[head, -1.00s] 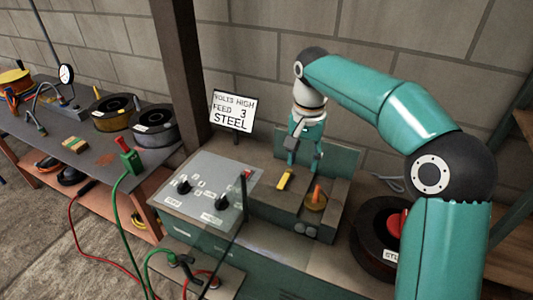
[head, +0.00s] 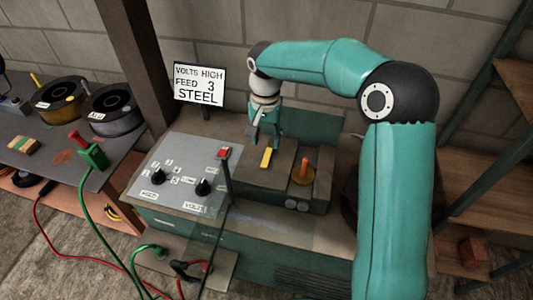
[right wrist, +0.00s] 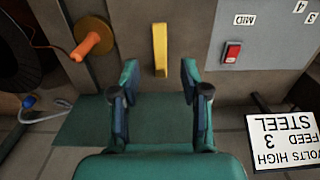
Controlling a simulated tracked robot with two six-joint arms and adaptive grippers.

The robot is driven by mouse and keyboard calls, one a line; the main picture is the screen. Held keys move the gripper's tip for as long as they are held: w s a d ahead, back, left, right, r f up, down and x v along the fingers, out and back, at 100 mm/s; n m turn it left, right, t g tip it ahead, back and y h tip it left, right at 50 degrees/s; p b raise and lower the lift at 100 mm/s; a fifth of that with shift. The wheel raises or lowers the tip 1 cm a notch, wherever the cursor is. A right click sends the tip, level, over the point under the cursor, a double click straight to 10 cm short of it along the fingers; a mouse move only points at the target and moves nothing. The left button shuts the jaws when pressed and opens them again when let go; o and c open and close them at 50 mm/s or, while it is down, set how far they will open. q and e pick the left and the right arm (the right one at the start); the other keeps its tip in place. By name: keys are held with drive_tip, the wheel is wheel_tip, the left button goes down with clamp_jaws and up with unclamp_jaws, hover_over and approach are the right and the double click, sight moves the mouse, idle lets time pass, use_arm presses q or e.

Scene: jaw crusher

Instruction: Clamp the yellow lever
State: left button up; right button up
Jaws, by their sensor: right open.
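The yellow lever (head: 266,157) is a short flat bar on the brown top of the green machine, right of the control panel. In the right wrist view the yellow lever (right wrist: 160,50) stands just beyond my open fingers, roughly in line with the gap between them. My right gripper (head: 265,143) hangs over the machine, behind the lever in the head view. In the right wrist view my right gripper (right wrist: 158,75) has its two teal fingers apart with nothing between them. My left gripper is not in view.
An orange handle on a round disc (head: 303,173) sits right of the lever. The grey control panel (head: 178,172) has two black knobs and a red switch (head: 224,153). A sign (head: 200,84) stands behind it. A bench with wire spools (head: 112,108) is at left.

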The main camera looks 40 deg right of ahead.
sight(266, 159)
wheel_tip(266, 159, down, 7)
drive_tip(key=shift+f+p, duration=0.1)
drive_tip(key=shift+p, duration=0.2)
clamp_jaws()
idle(0.4)
